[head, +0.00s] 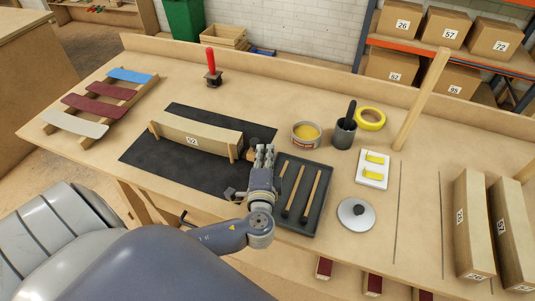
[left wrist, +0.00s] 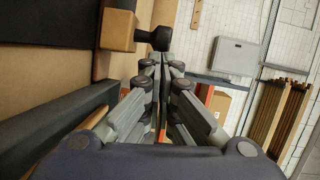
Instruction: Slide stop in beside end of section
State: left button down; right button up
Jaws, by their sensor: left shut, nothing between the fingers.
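My left gripper (head: 264,153) is shut and empty, just right of that end, over the edge between mat and tray. In the left wrist view its fingers (left wrist: 163,68) are together, with a wooden block (left wrist: 118,29) ahead of them to the left. My right gripper is out of view.
A dark tray (head: 324,197) with wooden-handled tools lies right of my gripper. Beyond it are a yellow tin (head: 306,134), a dark cup (head: 343,133) and yellow tape (head: 370,118). A red-handled tool (head: 212,69) stands behind the mat. A rack of curved panels (head: 101,104) is left.

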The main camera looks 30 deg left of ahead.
aim_at(255, 145)
pick_arm(q)
jog(key=shift+s+a, duration=0.1)
jog(key=shift+a, duration=0.15)
jog(key=shift+s+a, duration=0.15)
jog(key=shift+a, duration=0.5)
jog(key=shift+s+a, duration=0.15)
jog(key=shift+a, duration=0.45)
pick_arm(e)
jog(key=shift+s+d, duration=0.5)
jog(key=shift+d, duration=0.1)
pick_arm(q)
jog(key=shift+w+d, duration=0.1)
